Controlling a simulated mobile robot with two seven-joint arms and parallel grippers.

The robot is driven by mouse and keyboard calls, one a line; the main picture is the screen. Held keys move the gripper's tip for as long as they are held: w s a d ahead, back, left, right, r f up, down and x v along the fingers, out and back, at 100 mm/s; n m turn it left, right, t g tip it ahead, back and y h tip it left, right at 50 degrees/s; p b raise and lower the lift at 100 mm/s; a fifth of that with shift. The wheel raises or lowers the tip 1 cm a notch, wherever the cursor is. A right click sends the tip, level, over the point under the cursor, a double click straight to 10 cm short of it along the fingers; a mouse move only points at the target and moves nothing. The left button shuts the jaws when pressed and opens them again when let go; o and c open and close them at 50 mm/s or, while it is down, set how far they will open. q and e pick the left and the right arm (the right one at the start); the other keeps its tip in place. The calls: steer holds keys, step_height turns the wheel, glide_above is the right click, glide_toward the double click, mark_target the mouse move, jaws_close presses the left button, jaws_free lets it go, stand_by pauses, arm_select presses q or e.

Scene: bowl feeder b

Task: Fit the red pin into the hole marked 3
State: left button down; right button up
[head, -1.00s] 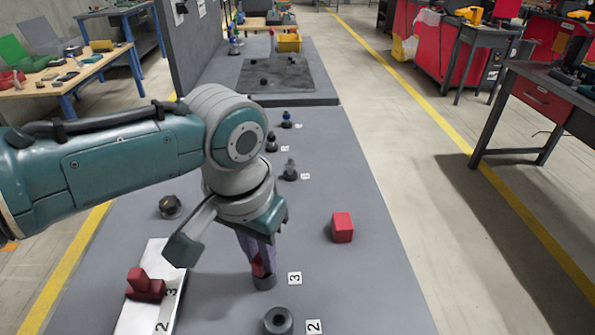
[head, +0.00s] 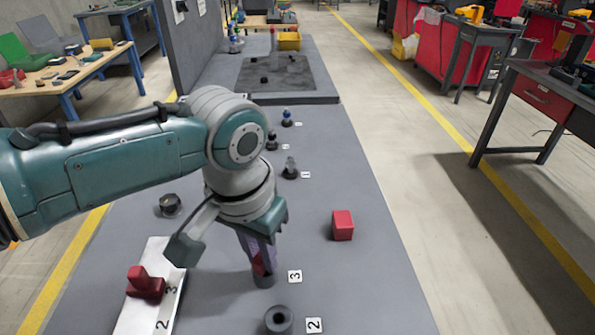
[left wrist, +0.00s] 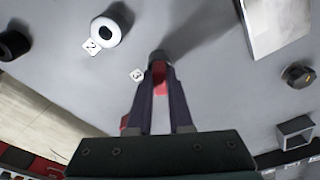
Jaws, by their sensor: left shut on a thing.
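My left gripper (head: 262,262) points down at the hole marked 3 and is shut on the red pin (head: 259,265). The pin also shows between the fingertips in the left wrist view (left wrist: 159,70). The dark round holder of hole 3 (head: 264,281) is right under the fingertips, beside its label "3" (head: 295,276). The fingers and the pin hide the hole, so I cannot tell how deep the pin sits in it. My right gripper is in neither view.
The holder marked 2 (head: 279,320) stands nearer, in front. A red block (head: 342,226) lies to the right. A white tray (head: 148,312) with a red piece (head: 146,283) is at the left. A dark round part (head: 170,205) stands behind the tray. Several small pegs stand farther back.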

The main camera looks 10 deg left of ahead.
arm_select(q)
steer(key=c, duration=0.7)
jaws_free()
steer(key=shift+c, duration=0.2)
steer(key=r+p, duration=0.1)
steer(key=r, duration=0.2)
steer(key=r+p, duration=0.1)
steer(key=r, duration=0.2)
steer(key=s+r, duration=0.1)
steer(key=r, duration=0.2)
steer(key=shift+a+r+p, duration=0.15)
steer(key=shift+r+p, duration=0.1)
steer(key=shift+p, duration=0.15)
steer(key=s+d+f+h, duration=0.2)
steer(key=s+d, duration=0.1)
steer(key=s, duration=0.7)
steer(key=s+a+r+t+y, duration=0.2)
steer(key=s+a+r, duration=0.1)
steer(key=s+a, duration=0.7)
step_height(320, 180, up, 36)
steer(key=p, duration=3.5)
steer(key=shift+w+d+f+n, duration=0.2)
steer(key=shift+w+f+n, duration=0.05)
steer(key=shift+w+n, duration=0.15)
